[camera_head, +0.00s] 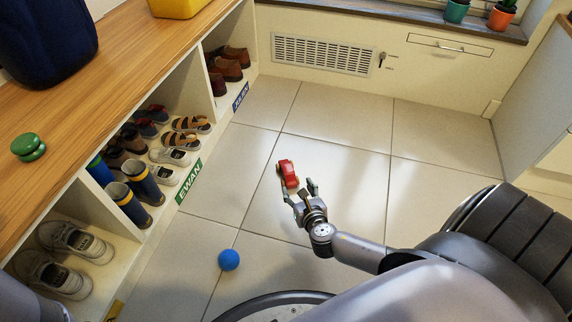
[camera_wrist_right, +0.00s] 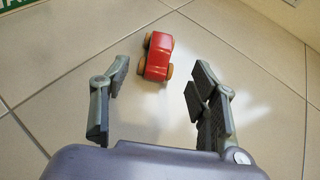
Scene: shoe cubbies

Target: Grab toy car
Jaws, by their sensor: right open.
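A red toy car (camera_head: 288,174) with tan wheels sits on the tiled floor in the middle of the head view. In the right wrist view the toy car (camera_wrist_right: 158,57) shows just beyond and between the two fingers. My right gripper (camera_head: 299,191) is open and empty, close to the car's near end. In the wrist view the gripper's fingertips (camera_wrist_right: 157,72) are spread wide on either side, apart from the car. A grey part of mine shows at the head view's lower left edge, but no left gripper is visible.
A blue ball (camera_head: 229,260) lies on the floor. Cubbies (camera_head: 232,137) with shoes and name labels line the left, under a wooden top (camera_head: 130,55) bearing a green knobbed object (camera_head: 28,147). A drawer and vent (camera_head: 322,54) front the far side. Floor around the car is clear.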

